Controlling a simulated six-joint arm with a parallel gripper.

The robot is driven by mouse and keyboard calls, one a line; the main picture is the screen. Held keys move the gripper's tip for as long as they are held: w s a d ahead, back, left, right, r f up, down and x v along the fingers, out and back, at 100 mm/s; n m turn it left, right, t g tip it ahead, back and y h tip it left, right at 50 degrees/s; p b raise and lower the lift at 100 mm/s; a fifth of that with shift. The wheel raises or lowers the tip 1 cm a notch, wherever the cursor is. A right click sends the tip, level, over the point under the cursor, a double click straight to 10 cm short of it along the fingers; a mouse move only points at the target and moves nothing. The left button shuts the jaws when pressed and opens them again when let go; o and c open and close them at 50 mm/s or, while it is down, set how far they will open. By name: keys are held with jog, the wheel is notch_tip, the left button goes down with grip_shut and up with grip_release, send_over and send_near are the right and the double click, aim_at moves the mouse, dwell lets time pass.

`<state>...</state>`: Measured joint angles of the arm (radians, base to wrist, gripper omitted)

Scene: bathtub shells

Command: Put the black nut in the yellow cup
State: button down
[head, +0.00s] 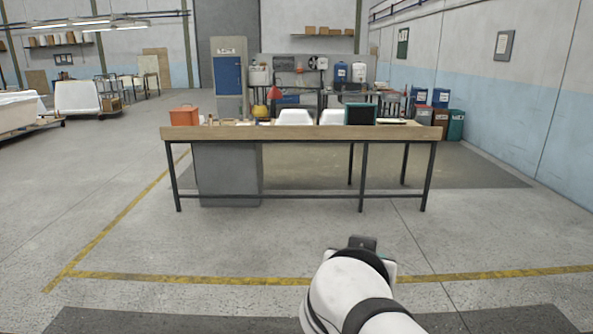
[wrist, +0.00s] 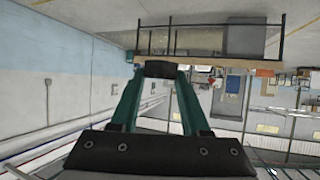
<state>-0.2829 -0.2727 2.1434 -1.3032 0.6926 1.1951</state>
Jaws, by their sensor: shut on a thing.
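My gripper (wrist: 160,76) shows in the wrist view with its two teal fingers converging on a dark block, the black nut (wrist: 160,69). The nut sits between the fingertips, and its shape is hard to make out. In the head view my gripper (head: 362,243) is mostly hidden behind my white arm, held out over the floor well short of the workbench. I cannot make out a yellow cup in either view; the small items on the bench are too tiny to tell apart.
A workbench (head: 300,132) with dark legs stands ahead. On it are an orange toolbox (head: 184,115) at the left, white shells (head: 295,117) and a dark green bin (head: 360,114). Open floor (head: 230,245) with yellow lines lies between me and the bench.

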jog(key=shift+s+a+r, duration=0.15)
jog(key=shift+r, duration=0.15)
jog(key=s+a+f+n+y, duration=0.1)
jog(key=s+a+f, duration=0.2)
jog(key=a+f, duration=1.5)
jog(key=s+a+f+n+y, duration=0.1)
jog(key=s+a+f, duration=0.5)
jog(key=a, duration=0.1)
jog(key=s+a+f+n+y, duration=0.1)
jog(key=s+a+f, duration=0.5)
jog(key=a, duration=0.2)
jog(key=s+a+f+y, duration=0.1)
jog(key=s+a+f, duration=0.5)
jog(key=s+a, duration=0.1)
jog(key=shift+s+a+n+t, duration=0.1)
jog(key=shift+a+n+t, duration=0.2)
jog(key=shift+n, duration=0.1)
jog(key=shift+s+a+f, duration=0.1)
jog(key=shift+a+f, duration=0.05)
jog(key=shift+f, duration=1.95)
jog(key=shift+f, duration=0.1)
jog(key=shift+c, duration=1.9)
grip_release()
